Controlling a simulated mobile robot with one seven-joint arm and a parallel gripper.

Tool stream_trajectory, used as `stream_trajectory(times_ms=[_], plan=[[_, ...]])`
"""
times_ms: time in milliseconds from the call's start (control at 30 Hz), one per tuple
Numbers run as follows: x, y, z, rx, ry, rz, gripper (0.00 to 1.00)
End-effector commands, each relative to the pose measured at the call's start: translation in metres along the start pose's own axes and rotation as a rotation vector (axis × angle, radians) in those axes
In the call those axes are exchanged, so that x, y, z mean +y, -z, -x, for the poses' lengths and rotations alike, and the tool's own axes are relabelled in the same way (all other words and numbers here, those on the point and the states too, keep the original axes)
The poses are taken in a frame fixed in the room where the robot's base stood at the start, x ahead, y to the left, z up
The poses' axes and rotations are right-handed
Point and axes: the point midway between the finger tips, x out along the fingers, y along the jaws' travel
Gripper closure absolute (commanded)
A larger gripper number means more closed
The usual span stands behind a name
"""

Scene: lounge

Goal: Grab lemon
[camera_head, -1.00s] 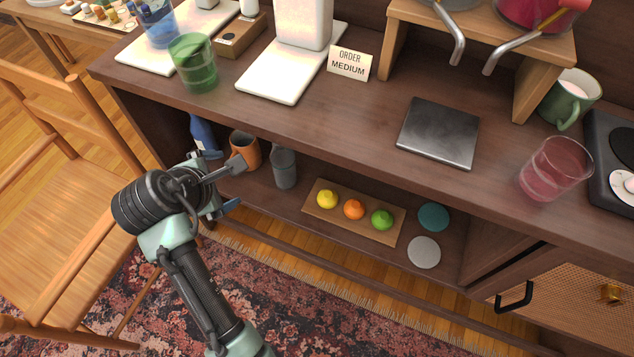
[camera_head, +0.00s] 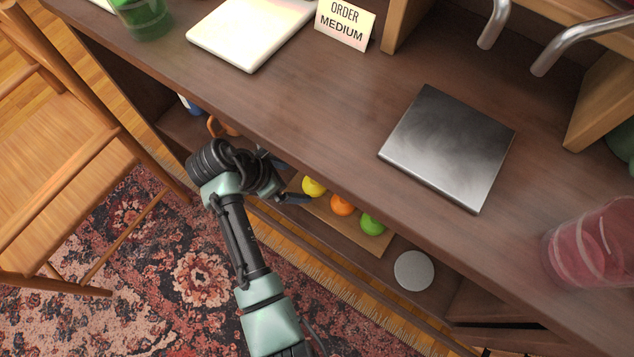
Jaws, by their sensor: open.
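The yellow lemon (camera_head: 313,187) sits at the left end of a wooden board (camera_head: 377,244) on the lower shelf. An orange (camera_head: 342,204) and a green lime (camera_head: 372,223) lie to its right in a row. My gripper (camera_head: 288,182) is open just left of the lemon, at the shelf opening. One finger shows at the board's left end. The other finger is partly hidden behind the wrist and the counter edge. I cannot tell whether a finger touches the lemon.
The dark counter (camera_head: 330,120) overhangs the shelf closely above my gripper. An orange mug (camera_head: 218,127) stands behind my wrist on the shelf. A grey disc (camera_head: 413,270) lies right of the board. A wooden chair (camera_head: 70,150) stands at the left.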

Motion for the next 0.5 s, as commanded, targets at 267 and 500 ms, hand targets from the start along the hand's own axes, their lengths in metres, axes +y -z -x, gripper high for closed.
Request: stream_trajectory(times_ms=[267, 500], plan=[[0.001, -0.001, -0.023, 0.000, -0.002, -0.003, 0.00], [-0.003, -0.006, -0.054, 0.000, -0.001, -0.004, 0.00]])
